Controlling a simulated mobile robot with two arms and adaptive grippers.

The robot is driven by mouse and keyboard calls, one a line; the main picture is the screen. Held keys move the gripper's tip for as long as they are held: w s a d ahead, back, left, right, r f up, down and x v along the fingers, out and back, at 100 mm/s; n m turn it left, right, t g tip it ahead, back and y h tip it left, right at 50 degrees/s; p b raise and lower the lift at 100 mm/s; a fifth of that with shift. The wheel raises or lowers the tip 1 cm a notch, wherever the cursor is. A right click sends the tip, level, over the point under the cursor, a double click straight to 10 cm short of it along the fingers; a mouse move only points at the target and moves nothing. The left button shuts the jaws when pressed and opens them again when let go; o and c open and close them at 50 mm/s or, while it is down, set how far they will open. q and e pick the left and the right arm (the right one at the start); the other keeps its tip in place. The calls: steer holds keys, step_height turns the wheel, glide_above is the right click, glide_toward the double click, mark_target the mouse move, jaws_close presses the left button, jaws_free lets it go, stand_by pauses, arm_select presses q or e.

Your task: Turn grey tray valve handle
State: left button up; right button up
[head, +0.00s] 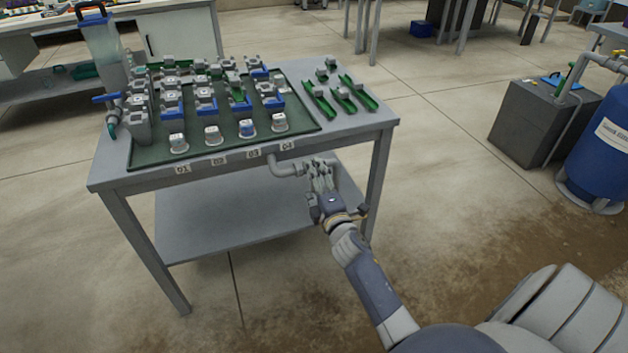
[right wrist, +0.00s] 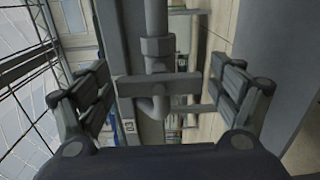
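The grey valve handle (right wrist: 160,85) is a flat bar lying crosswise over a grey pipe with a hex fitting (right wrist: 157,47) in the right wrist view. In the head view, the grey pipe (head: 284,168) comes out under the front edge of the grey table, below labels 03 and 04. My right gripper (head: 319,168) is at this pipe and hides most of the handle there. In the right wrist view, my right gripper (right wrist: 160,68) is open, with one finger at each end of the bar. No grip on the bar shows. My left gripper is out of view.
A green tray (head: 150,160) with several grey and blue blocks and cups covers much of the table (head: 350,122). Green channels (head: 343,98) lie at right. A blue-handled valve (head: 106,98) is at left. A grey box (head: 535,122) and blue tank (head: 600,150) stand on the right.

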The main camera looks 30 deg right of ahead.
steer(key=v, duration=1.2)
steer(key=shift+f, duration=0.1)
stand_by(0.4)
